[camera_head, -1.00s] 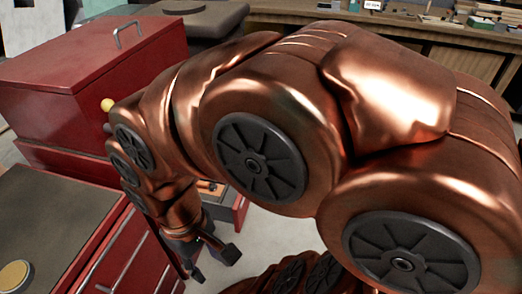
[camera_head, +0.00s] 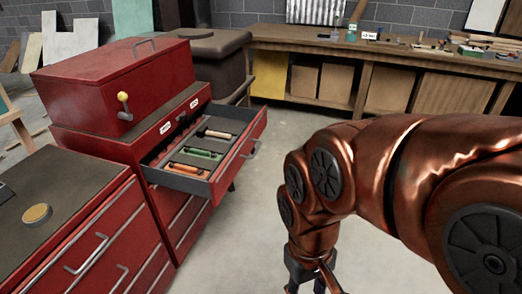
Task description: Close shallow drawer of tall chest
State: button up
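The tall red chest (camera_head: 110,150) stands at the left. Its shallow drawer (camera_head: 238,158) is pulled well out to the right, with a metal handle (camera_head: 251,150) on its red front. Grey compartments inside hold several tools, among them a green-handled one (camera_head: 196,153) and an orange-handled one (camera_head: 186,170). My gripper (camera_head: 309,286) is at the bottom edge, right of and nearer than the drawer, and apart from it. Its fingers look spread and nothing shows between them. The fingertips are cut off by the frame edge.
A lower red cabinet (camera_head: 62,225) with a round yellowish tin (camera_head: 37,213) on top stands at the near left. A red toolbox (camera_head: 115,85) sits on the chest. A workbench (camera_head: 400,49) runs along the back. The floor (camera_head: 270,190) right of the drawer is clear.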

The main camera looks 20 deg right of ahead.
aim_at(246, 126)
jog(key=z, duration=0.05)
jog(key=i, duration=0.9)
jog(key=z, duration=0.4)
jog(key=k, duration=0.4)
jog(key=u, duration=0.75)
jog(key=i, duration=0.9)
jog(key=z, duration=0.25)
